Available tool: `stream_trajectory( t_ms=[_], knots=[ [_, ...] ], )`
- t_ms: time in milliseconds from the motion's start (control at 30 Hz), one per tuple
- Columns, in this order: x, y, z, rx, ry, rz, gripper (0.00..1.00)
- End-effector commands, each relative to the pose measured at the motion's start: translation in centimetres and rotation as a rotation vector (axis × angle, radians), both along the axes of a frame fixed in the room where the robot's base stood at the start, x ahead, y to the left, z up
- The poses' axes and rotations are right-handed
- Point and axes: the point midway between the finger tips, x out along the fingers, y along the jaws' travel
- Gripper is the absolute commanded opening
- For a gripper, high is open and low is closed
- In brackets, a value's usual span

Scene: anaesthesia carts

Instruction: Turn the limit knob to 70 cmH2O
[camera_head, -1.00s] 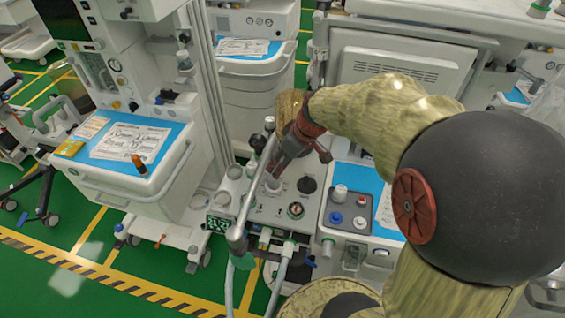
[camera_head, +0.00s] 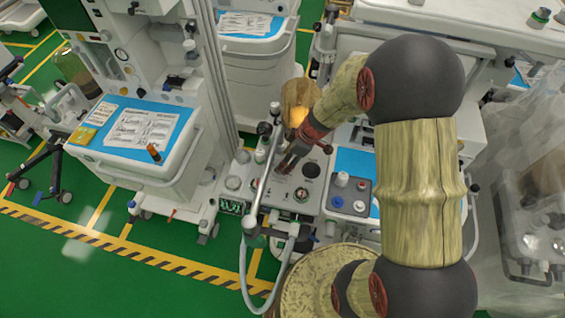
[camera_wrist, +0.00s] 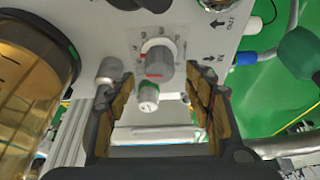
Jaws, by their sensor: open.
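A pale grey knob (camera_wrist: 158,62) with a red mark stands on a light panel in the wrist view, inside a printed scale too small to read; it looks like the limit knob. A smaller knob with a green band (camera_wrist: 148,95) is just below it. My gripper (camera_wrist: 153,90) is open, with one finger on each side of the picture and the knobs between or just beyond the tips. No contact shows. In the head view my gripper (camera_head: 287,162) is over the control panel (camera_head: 270,200), and it hides the knob there.
An amber bellows cylinder (camera_wrist: 25,110) is close on the left in the wrist view, and a green-ended hose (camera_wrist: 300,52) is on the right. In the head view a metal tube (camera_head: 262,180) rises beside my gripper. A blue-topped cart (camera_head: 140,135) stands left.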

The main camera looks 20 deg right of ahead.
Motion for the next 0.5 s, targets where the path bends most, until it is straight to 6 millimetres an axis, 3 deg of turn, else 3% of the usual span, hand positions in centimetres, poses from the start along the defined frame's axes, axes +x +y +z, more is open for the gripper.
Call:
stream_trajectory(
  t_ms=[200,500],
  knots=[
    [0.7,1.1,-3.2,0.000,0.002,0.001,0.52],
    [1.2,1.5,-4.7,-0.001,-0.001,0.000,0.52]
  ],
)
